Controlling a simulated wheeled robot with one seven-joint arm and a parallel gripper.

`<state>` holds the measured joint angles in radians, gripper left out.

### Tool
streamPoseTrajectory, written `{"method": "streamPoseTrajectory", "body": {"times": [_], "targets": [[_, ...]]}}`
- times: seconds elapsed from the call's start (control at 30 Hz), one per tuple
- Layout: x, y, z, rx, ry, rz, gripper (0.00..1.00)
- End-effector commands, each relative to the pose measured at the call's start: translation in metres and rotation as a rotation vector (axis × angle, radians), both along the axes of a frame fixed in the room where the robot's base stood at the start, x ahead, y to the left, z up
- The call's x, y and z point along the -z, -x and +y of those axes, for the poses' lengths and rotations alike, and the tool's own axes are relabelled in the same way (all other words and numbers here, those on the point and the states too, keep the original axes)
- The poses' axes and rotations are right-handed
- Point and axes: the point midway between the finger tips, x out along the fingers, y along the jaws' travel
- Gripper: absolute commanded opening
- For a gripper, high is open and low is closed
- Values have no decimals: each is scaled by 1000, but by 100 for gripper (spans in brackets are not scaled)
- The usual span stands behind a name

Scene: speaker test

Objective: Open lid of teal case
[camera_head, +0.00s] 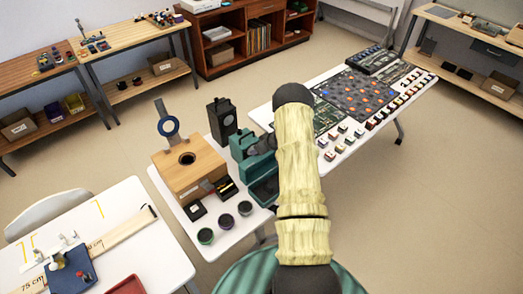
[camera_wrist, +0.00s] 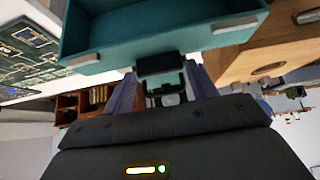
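The teal case (camera_head: 264,191) stands on the white middle table, partly hidden behind my arm in the head view. In the wrist view, which looks upside down, the teal case (camera_wrist: 185,40) fills the top, with a recessed dark teal face, two pale latches (camera_wrist: 238,26) and a black handle (camera_wrist: 160,65) between them. I cannot tell whether the recessed face is the lid or the inside. My gripper (camera_wrist: 162,84) is open, its two purple-grey fingers apart on either side of the handle area. I cannot tell whether they touch it. My arm mostly hides the gripper in the head view.
Left of the case are a wooden box with a hole (camera_head: 184,178), a black device (camera_head: 222,120) and several small round pots (camera_head: 245,208). Circuit boards and small blocks (camera_head: 358,128) cover the table to the right. A ruler table (camera_head: 115,235) stands at front left.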

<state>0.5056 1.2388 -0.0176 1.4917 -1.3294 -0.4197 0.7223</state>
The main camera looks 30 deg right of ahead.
Motion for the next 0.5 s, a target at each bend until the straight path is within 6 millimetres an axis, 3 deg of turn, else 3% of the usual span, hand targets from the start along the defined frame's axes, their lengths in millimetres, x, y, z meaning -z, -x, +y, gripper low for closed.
{"method": "streamPoseTrajectory", "body": {"times": [0.07, 0.5], "targets": [[-1, 0, 0, 0, 2, 1, 73], [-1, 7, -1, 0, 3, 11, 73]]}}
